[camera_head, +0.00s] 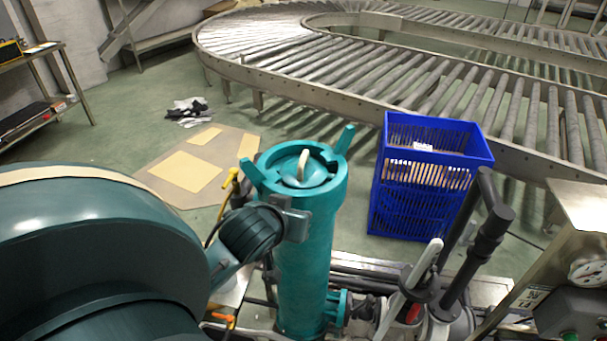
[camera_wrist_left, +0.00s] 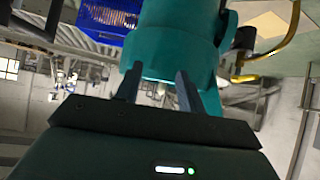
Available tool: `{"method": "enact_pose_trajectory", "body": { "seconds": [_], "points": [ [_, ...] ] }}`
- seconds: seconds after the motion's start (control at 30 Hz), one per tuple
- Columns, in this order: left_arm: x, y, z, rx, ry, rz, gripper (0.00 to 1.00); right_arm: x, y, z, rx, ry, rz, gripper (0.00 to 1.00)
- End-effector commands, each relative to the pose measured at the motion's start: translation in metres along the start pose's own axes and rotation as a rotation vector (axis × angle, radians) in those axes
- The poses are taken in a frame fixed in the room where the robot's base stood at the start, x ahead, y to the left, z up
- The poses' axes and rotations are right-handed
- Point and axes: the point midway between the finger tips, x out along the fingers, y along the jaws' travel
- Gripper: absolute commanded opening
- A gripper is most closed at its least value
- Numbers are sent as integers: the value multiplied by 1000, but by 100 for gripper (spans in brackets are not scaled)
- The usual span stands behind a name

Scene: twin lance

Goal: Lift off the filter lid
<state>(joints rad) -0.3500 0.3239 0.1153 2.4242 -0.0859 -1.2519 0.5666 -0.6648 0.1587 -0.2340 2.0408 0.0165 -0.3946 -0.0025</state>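The teal filter housing (camera_head: 303,245) stands upright in the middle of the head view. Its round lid (camera_head: 290,176) sits in the top, with a pale upright handle (camera_head: 302,164). Two teal lugs rise from the rim. My left gripper (camera_head: 298,217) is beside the housing's upper side, below the rim and away from the handle; whether it touches cannot be told. In the left wrist view its two fingers (camera_wrist_left: 157,82) are apart with nothing seen between them, and the teal housing (camera_wrist_left: 180,40) is close beyond. My right gripper does not show.
A blue crate (camera_head: 425,185) stands to the right of the housing. A roller conveyor (camera_head: 350,70) curves behind. Black pipes (camera_head: 485,240) and a pale lever (camera_head: 410,285) stand at right. Yellow-handled valves (camera_head: 230,180) are close on the left. Gloves (camera_head: 188,108) lie on the floor.

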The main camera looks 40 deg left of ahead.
Motion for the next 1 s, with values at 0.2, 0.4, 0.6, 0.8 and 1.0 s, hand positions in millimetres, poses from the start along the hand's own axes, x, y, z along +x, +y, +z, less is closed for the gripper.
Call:
{"method": "enact_pose_trajectory", "body": {
  "seconds": [0.2,0.4,0.6,0.8,1.0],
  "points": [
    [0,-24,-79,-178,239,-13,39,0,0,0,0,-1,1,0],
    [23,-27,-93,-199,263,-12,39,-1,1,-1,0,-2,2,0],
    [59,-28,-102,-198,262,-11,39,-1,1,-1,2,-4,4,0],
    [76,-28,-105,-199,260,-10,39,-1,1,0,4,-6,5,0],
    [98,-28,-106,-196,259,-12,39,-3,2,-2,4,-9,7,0]
  ]
}}
